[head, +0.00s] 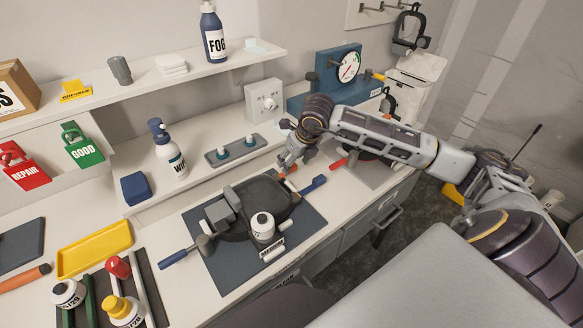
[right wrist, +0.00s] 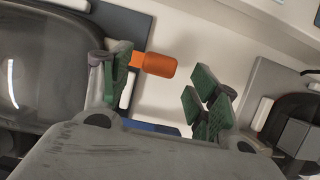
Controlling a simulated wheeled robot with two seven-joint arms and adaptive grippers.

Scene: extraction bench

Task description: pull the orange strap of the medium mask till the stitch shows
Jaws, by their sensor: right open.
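The dark mask (head: 252,190) lies on a dark grey mat in the head view, with a white label (head: 272,250) at its front edge that seems to name the size. My right gripper (head: 284,168) is at the mask's far right edge, pointing down. In the right wrist view its green-padded fingers (right wrist: 165,95) are apart. The orange strap end (right wrist: 155,64) shows between them, close beside the left finger; whether they touch is unclear. In the head view the strap is a small orange patch (head: 291,170) partly hidden by the gripper. No stitch can be made out. My left gripper is out of view.
A blue strap end (head: 313,184) lies just right of the gripper, another (head: 174,258) at the mat's left. Another dark mask with a red tab (head: 337,162) lies farther right. A spray bottle (head: 170,152) stands behind.

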